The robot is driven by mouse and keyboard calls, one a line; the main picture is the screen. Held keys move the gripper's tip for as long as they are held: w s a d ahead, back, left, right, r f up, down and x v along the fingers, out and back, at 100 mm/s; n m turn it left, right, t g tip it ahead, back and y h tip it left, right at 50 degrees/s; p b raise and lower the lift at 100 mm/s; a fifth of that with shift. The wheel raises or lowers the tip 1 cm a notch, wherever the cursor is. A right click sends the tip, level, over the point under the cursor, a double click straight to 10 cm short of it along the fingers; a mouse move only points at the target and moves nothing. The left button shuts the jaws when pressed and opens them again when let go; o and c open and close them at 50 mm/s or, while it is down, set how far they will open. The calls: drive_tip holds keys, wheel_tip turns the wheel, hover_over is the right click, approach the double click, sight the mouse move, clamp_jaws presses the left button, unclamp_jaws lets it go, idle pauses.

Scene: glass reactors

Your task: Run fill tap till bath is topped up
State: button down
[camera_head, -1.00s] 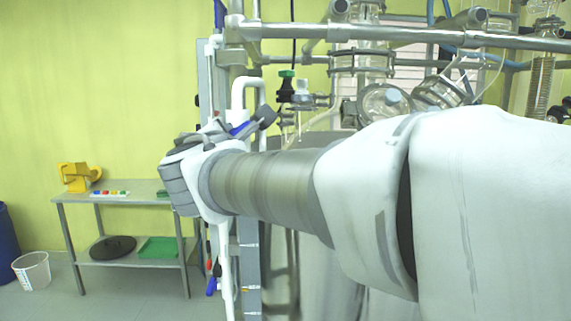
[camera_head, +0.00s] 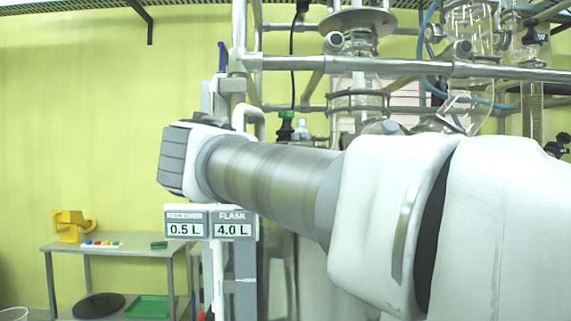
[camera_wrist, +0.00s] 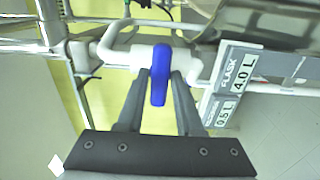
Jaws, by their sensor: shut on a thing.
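In the wrist view my gripper (camera_wrist: 159,85) is shut on a blue tap handle (camera_wrist: 160,72). The handle lies between the two dark fingers. It sits on a white pipe fitting (camera_wrist: 118,56) with a bend to the left. In the head view my wrist and arm hide the gripper and the held handle. A readout panel (camera_head: 209,222) under my wrist reads RECEIVER 0.5 L and FLASK 4.0 L; it also shows sideways in the wrist view (camera_wrist: 235,82). A grey rounded surface shows partly below my arm; I cannot tell whether it is the bath. No water flow is visible.
Metal rails (camera_head: 400,66) and glassware (camera_head: 357,95) stand close behind my arm. Another blue handle (camera_head: 222,56) is higher on the frame. A steel table (camera_head: 110,241) with a yellow object (camera_head: 70,225) stands at the left by the wall.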

idle(0.4)
drive_tip(key=c, duration=0.7)
unclamp_jaws()
drive_tip(key=shift+s, duration=0.1)
